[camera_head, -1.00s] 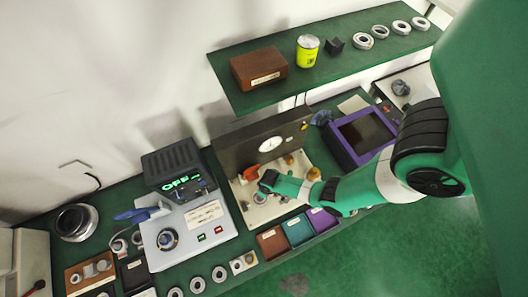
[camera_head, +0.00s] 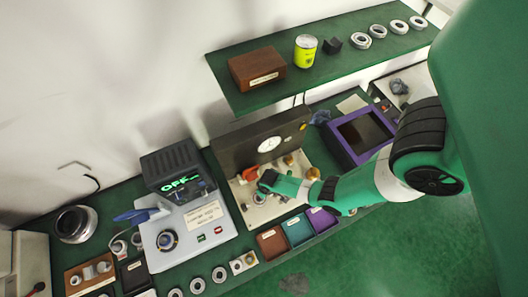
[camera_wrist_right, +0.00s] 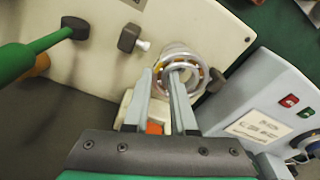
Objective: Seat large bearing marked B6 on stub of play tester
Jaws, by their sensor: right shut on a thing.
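The play tester has a dark back panel with a round dial (camera_head: 269,144) and a cream base plate (camera_head: 287,206). My right gripper (camera_head: 262,192) is over the left part of this plate. In the right wrist view, a metal bearing ring (camera_wrist_right: 190,58) with a ball race lies at the tips of my right gripper (camera_wrist_right: 162,80). One finger reaches into the ring's opening and the other is outside it, shut on its wall. The stub and the B6 marking cannot be made out; the fingers hide part of the ring. My left gripper is out of view.
Left of the tester stands a grey heater unit (camera_head: 205,236) reading OFF. A green shelf (camera_head: 330,72) with several rings hangs above. In the wrist view, a green lever (camera_wrist_right: 35,55) crosses the left.

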